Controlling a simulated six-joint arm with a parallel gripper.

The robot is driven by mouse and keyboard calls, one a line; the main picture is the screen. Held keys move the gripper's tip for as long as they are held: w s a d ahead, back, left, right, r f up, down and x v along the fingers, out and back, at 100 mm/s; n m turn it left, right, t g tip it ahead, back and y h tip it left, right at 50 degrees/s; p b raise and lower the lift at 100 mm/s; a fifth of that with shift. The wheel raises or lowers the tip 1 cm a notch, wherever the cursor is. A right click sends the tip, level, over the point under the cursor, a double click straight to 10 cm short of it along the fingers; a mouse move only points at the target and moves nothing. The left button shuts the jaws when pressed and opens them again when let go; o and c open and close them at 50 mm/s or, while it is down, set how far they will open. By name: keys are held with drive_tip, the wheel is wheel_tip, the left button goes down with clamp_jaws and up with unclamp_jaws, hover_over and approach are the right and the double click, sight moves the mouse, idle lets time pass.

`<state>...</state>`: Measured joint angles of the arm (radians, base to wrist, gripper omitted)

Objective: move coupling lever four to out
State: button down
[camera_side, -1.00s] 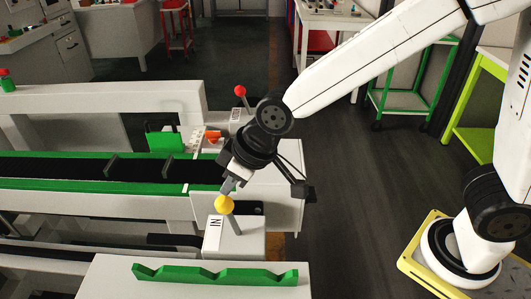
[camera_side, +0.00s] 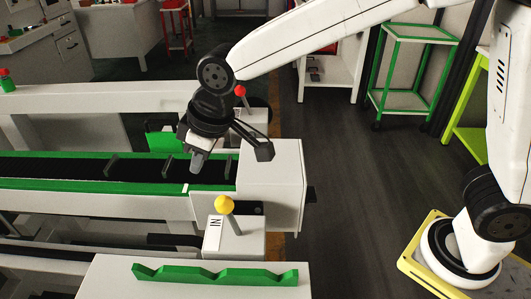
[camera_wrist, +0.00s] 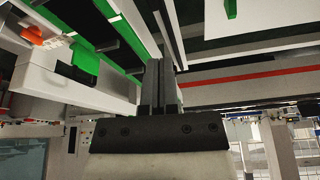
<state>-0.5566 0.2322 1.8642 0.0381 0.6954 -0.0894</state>
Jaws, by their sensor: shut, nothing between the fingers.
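My gripper (camera_side: 197,163) is shut and empty above the dark belt, pointing down; its fingers also show in the wrist view (camera_wrist: 161,85). A lever with a yellow ball knob (camera_side: 224,204) stands on a white block at the front, beside a plate (camera_side: 214,233) reading IN. My gripper is behind and left of that knob, apart from it. A lever with a red ball knob (camera_side: 240,91) stands behind my gripper. I see no number four, so I cannot tell which lever it names. Small orange parts (camera_wrist: 48,33) show at the left in the wrist view.
A conveyor with green edges (camera_side: 100,187) and dark crossbars runs leftward. A white end housing (camera_side: 273,180) is right of my gripper. A green notched rack (camera_side: 215,274) lies on the front white top. Open floor (camera_side: 345,190) is to the right.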

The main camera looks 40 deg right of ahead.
sight(232, 216)
drive_tip(key=x, duration=0.9)
drive_tip(key=shift+s+d, duration=0.6)
drive_tip(key=shift+s, duration=0.2)
drive_tip(key=shift+s+d, duration=0.55)
drive_tip(key=shift+s, duration=0.25)
drive_tip(key=shift+s, duration=0.1)
drive_tip(key=shift+s+d+r, duration=0.1)
drive_tip(key=shift+s+d, duration=0.05)
drive_tip(key=shift+d, duration=0.1)
